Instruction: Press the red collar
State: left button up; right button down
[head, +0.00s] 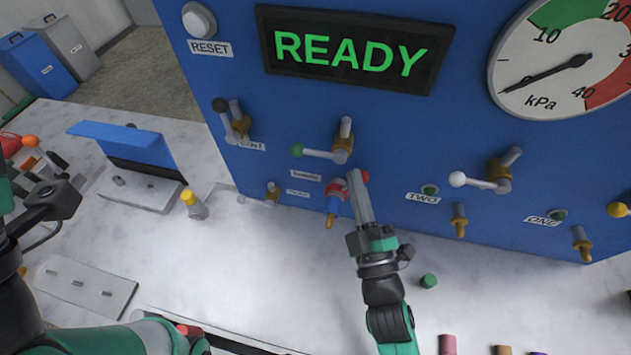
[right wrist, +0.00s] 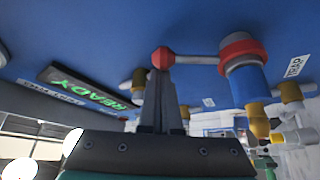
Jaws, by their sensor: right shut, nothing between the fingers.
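The red collar (head: 336,187) sits on a fitting on the blue panel, above a blue sleeve and a brass nozzle. In the right wrist view the collar (right wrist: 238,50) is a red ring at upper right, joined by a grey lever to a red ball knob (right wrist: 162,57). My right gripper (head: 356,176) is shut and empty, its fingertips just right of the collar in the head view. In the wrist view its fingers point at the red knob, partly overlapping it; contact is unclear. My left gripper (head: 58,200) is at the left edge, its jaws unclear.
The blue panel (head: 230,90) carries a READY display (head: 352,50), a kPa gauge (head: 560,60) and several levers with coloured knobs. A blue-lidded holder (head: 130,150) and a yellow-topped part (head: 192,203) stand on the left. The bench is mostly clear in front of the panel.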

jog(key=shift+r, duration=0.1)
dwell(0.5)
jog(key=a+r, duration=0.2)
jog(key=shift+a+r, duration=0.25)
jog(key=shift+a, duration=0.15)
jog(key=a+b+v, duration=0.1)
jog(key=v, duration=0.8)
jog(key=shift+s+d+f+b, duration=0.3)
jog(key=shift+s+d+f, duration=0.05)
jog(key=shift+s+f, duration=0.05)
jog(key=shift+d, duration=0.1)
